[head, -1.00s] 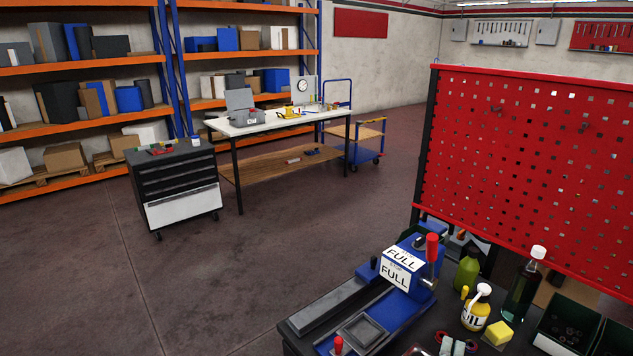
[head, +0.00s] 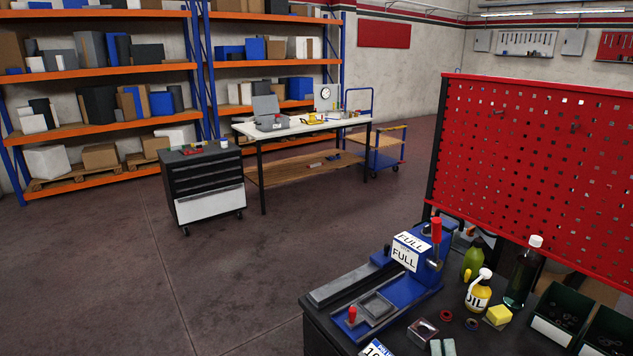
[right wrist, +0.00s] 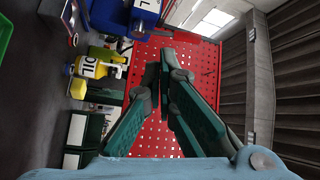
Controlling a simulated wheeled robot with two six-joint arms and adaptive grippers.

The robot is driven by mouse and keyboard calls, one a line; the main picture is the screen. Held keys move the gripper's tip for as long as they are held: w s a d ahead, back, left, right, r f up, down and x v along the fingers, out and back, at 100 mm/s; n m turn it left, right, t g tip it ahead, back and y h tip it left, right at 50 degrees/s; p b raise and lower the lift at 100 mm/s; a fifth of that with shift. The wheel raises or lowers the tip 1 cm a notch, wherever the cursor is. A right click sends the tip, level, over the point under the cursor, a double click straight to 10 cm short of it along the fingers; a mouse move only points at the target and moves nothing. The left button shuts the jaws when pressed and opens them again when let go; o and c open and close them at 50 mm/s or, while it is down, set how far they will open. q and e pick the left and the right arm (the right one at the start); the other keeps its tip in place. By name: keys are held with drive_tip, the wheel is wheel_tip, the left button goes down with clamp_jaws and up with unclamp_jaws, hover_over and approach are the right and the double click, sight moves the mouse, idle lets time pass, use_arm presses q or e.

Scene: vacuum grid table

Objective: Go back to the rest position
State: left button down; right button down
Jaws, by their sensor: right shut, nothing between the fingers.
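My right gripper (right wrist: 160,72) shows in the right wrist view with its dark green fingers shut and nothing between them. Its fingers point toward the red perforated panel (right wrist: 185,52), apart from any object that I can see. The same panel (head: 535,170) stands behind the workbench in the head view. I cannot make out my right gripper clearly in the head view. My left gripper is in neither current view.
A drawer cart (head: 204,185) stands farther off. The floor at left is clear.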

drive_tip(key=s+a+f+n+g+y, duration=0.7)
drive_tip(key=s+a+n+y, duration=0.3)
drive_tip(key=n, duration=0.5)
drive_tip(key=s+d+f+n+g+h, duration=0.1)
drive_tip(key=s+d+f+g+h, duration=0.35)
drive_tip(key=s, duration=0.45)
drive_tip(key=s+d+f+n+g+h, duration=0.2)
drive_tip(key=s+d+f+g+h, duration=0.15)
drive_tip(key=s+d, duration=0.45)
drive_tip(key=s+f+g, duration=0.2)
drive_tip(key=s+f, duration=0.1)
drive_tip(key=f, duration=1.7)
drive_tip(key=s+f+m+y+b, duration=0.1)
drive_tip(key=s+f, duration=1.1)
drive_tip(key=s, duration=0.2)
drive_tip(key=shift+a+f+g, duration=0.2)
drive_tip(key=shift+f+g, duration=0.1)
drive_tip(key=shift+g, duration=0.1)
